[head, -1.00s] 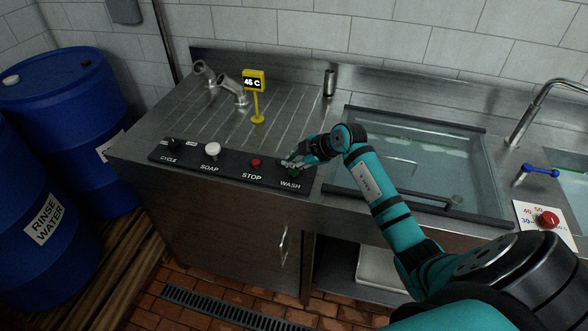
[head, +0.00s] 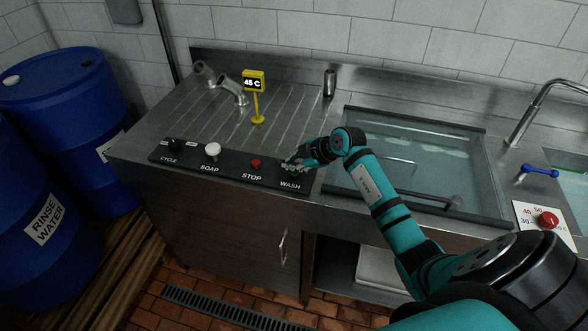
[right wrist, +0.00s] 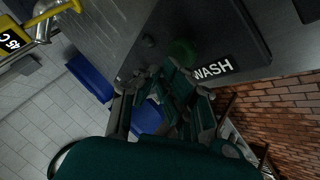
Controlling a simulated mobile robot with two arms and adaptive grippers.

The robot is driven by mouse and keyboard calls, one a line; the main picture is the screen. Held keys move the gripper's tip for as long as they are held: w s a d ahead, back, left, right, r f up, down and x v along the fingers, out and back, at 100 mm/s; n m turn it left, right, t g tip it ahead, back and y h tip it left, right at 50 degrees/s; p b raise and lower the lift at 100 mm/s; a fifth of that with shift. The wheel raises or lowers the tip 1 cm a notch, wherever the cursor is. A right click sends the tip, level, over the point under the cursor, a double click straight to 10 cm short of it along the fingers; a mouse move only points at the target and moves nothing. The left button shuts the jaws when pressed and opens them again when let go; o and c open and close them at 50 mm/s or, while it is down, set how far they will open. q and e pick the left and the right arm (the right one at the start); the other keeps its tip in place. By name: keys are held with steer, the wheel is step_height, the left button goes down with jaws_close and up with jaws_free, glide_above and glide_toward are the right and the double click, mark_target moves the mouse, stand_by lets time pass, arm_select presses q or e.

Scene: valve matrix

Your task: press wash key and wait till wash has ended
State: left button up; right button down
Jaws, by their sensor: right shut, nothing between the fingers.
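The black control panel (head: 229,173) runs along the counter's front edge, with labels CYCLE, SOAP, STOP and WASH. The green wash key (right wrist: 182,53) shows above the WASH label in the right wrist view; in the head view my fingers largely cover it. My right gripper (head: 289,165) is shut and empty, with its fingertips at the wash key. I cannot tell whether they touch it. The red stop key (head: 256,163) and white soap knob (head: 212,149) are to the left. My left gripper is not in view.
A yellow display (head: 254,79) reads 45 C on the ribbed counter. A glass-covered basin (head: 420,150) lies right of the panel, beyond my forearm. A red knob (head: 547,220) and a tap (head: 530,110) are further right. Blue barrels (head: 62,95) stand at left.

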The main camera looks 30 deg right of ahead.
steer(key=shift+f, duration=0.6)
stand_by(0.7)
stand_by(0.4)
steer(key=shift+r+p, duration=1)
steer(key=shift+p, duration=0.05)
steer(key=shift+r, duration=0.1)
step_height(320, 180, up, 5)
steer(key=p, duration=0.5)
steer(key=shift+p, duration=0.35)
